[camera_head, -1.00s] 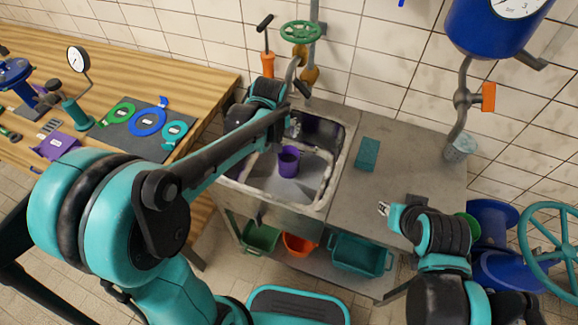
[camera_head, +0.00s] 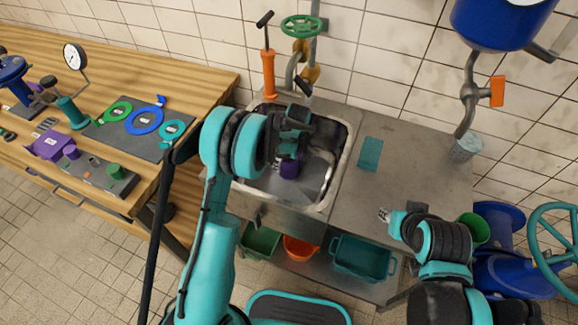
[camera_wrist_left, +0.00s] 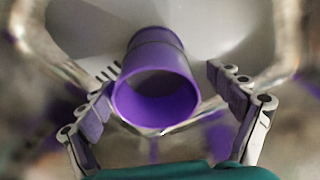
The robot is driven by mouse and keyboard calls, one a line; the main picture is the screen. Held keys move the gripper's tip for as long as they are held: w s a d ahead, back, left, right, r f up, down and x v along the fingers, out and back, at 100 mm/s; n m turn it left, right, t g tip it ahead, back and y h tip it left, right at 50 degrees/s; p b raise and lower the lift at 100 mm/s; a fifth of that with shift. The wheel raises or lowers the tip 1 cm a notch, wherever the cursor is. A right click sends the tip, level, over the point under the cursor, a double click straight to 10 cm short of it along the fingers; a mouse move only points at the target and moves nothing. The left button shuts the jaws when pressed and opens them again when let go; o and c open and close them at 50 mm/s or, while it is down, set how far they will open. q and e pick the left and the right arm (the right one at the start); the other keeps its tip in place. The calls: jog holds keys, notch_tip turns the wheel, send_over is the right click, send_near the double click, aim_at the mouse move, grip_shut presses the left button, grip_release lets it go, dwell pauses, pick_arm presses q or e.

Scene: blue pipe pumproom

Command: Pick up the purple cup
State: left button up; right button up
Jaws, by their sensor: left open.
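The purple cup (camera_head: 289,168) stands in the metal sink basin (camera_head: 318,190). My left gripper (camera_head: 290,148) is over the sink, and its wrist hides part of the cup in the head view. In the left wrist view the purple cup (camera_wrist_left: 155,98) shows its open rim towards the camera. The fingers of my left gripper (camera_wrist_left: 163,94) are spread apart on both sides of the cup, with a visible gap on the right. My right gripper (camera_head: 385,214) hangs above the counter's front right part; its fingers are too small to read.
A teal sponge (camera_head: 370,154) lies on the counter (camera_head: 350,195) right of the sink. A grey cup (camera_head: 465,148) stands at the back right. Bins (camera_head: 362,256) sit below.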

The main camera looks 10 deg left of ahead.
pick_arm(q)
jog(key=f, duration=0.1)
jog(key=f+b, duration=0.1)
jog(key=f, duration=0.1)
jog(key=w+f+b, duration=0.1)
jog(key=shift+a+f, duration=0.2)
jog(key=shift+a, duration=0.1)
jog(key=shift+r, duration=0.1)
jog(key=c, duration=1.7)
jog(key=shift+o, duration=0.2)
jog(key=shift+r, duration=0.15)
